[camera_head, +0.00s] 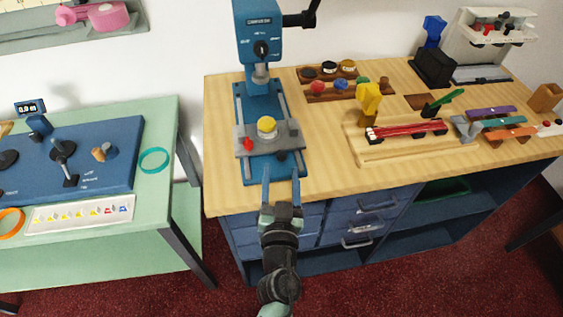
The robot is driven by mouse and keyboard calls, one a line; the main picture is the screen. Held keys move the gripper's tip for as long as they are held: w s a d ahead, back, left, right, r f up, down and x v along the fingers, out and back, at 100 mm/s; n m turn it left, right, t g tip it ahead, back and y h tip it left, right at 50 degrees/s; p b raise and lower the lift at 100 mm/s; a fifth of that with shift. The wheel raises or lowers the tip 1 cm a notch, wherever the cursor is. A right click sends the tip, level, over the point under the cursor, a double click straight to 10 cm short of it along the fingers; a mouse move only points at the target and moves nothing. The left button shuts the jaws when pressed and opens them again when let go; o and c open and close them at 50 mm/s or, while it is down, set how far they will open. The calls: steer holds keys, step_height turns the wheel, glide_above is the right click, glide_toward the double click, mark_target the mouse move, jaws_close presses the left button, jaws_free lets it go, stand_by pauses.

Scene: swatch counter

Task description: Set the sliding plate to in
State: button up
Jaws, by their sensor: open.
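The sliding plate (287,135) is a grey slab lying across the rails of the blue press base (243,106) on the wooden counter. It sits toward the front part of the rails, out in front of the press column (259,28). A yellow round piece (267,124) rests in its middle, and a red knob (248,144) is at its front left. A dark knob (282,155) is at its front edge. My gripper (281,178) is open and empty at the counter's front edge, just in front of the base. Its fingers point toward the plate and appear apart from it.
The press head (260,75) overhangs the rails behind the plate. On the right, a wooden tray (375,153) holds a red piece and a yellow clamp. Small racks of coloured knobs (345,88) stand behind. A green table (155,207) with a blue panel is at left, across a gap.

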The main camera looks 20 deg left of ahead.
mark_target(281, 160)
steer(key=shift+x, duration=1.75)
jaws_close()
